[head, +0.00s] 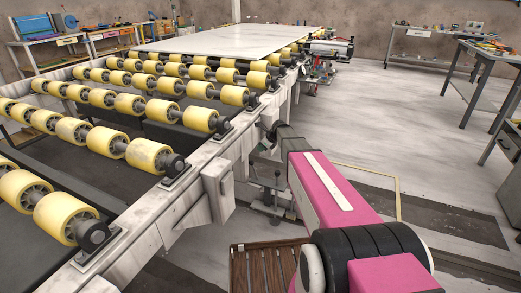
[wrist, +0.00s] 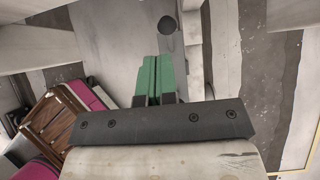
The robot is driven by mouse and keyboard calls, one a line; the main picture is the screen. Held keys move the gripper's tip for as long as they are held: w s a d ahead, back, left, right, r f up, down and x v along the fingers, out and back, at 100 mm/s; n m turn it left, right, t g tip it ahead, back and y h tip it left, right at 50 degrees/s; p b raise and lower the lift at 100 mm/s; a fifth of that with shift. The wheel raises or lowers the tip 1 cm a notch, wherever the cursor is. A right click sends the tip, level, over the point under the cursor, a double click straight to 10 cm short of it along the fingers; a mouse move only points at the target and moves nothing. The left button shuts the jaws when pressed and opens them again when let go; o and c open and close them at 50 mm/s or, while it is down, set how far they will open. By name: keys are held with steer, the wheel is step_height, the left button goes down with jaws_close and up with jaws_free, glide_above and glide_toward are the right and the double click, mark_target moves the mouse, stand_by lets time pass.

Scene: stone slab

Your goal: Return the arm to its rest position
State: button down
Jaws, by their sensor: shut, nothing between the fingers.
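My gripper (wrist: 152,75) shows in the wrist view with its two green fingers pressed together and nothing between them. It hangs in the air over the grey floor. In the head view my pink arm reaches forward from the lower right toward the side frame of the roller table. In the wrist view a dark round thing lies beyond the fingertips.
A roller table (head: 210,165) with yellow rollers fills the left, bearing a pale slab (head: 230,40) at its far end. A slatted wooden crate (head: 265,268) is low in front, also in the wrist view (wrist: 50,130). Workbenches (head: 485,65) stand right; floor between is open.

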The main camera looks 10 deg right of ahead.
steer(key=shift+s, duration=0.1)
steer(key=s+d+n+g+h, duration=0.1)
steer(key=s+d+n+h, duration=0.2)
steer(key=s+n, duration=0.9)
steer(key=s+d+n+g+h, duration=0.2)
steer(key=s+n, duration=1)
steer(key=s, duration=1)
steer(key=shift+s+d+g+h, duration=0.15)
steer(key=shift+d+g+h, duration=0.15)
steer(key=shift+d+h, duration=0.5)
steer(key=shift+d+r, duration=0.1)
steer(key=shift+d, duration=0.1)
